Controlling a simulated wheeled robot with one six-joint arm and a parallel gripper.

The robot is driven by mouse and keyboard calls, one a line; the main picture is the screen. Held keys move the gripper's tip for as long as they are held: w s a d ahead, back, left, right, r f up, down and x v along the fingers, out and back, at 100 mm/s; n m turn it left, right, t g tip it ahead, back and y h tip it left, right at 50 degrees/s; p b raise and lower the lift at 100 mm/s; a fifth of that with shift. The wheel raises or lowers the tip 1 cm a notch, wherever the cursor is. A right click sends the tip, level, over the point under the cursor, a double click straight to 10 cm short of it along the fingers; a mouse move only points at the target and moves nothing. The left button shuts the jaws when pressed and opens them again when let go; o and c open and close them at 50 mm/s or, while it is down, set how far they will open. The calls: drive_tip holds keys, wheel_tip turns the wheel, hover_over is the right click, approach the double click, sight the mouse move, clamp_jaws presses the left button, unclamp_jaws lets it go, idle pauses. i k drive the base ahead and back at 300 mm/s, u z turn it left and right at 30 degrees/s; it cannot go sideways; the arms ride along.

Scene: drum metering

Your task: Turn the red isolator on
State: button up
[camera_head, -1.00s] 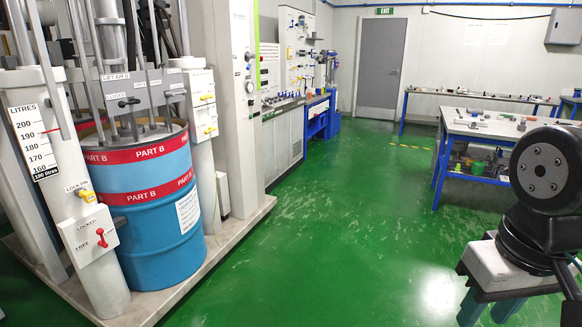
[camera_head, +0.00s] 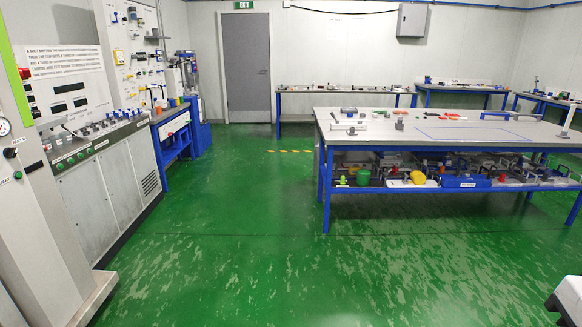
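A small red part (camera_head: 25,73) with yellow beneath it is on the left edge of the control panel, beside the green-edged column. It is too small and seen too edge-on for me to tell whether it is the red isolator, or how its handle is set.
A white column (camera_head: 40,235) with a black rotary switch (camera_head: 10,152) stands close at the left. A blue-legged workbench (camera_head: 450,150) stands at the right. The green floor (camera_head: 230,235) between them is clear. A grey door (camera_head: 246,68) is at the back.

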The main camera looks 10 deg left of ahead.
sight(24, 72)
drive_tip(key=z, duration=0.05)
drive_tip(key=i, duration=1.95)
drive_tip(key=u, duration=0.65)
drive_tip(key=i, duration=1.15)
drive_tip(key=u, duration=1.65)
drive_tip(key=i, duration=0.8)
drive_tip(key=u, duration=0.9)
drive_tip(key=i, duration=0.85)
drive_tip(key=z, duration=0.4)
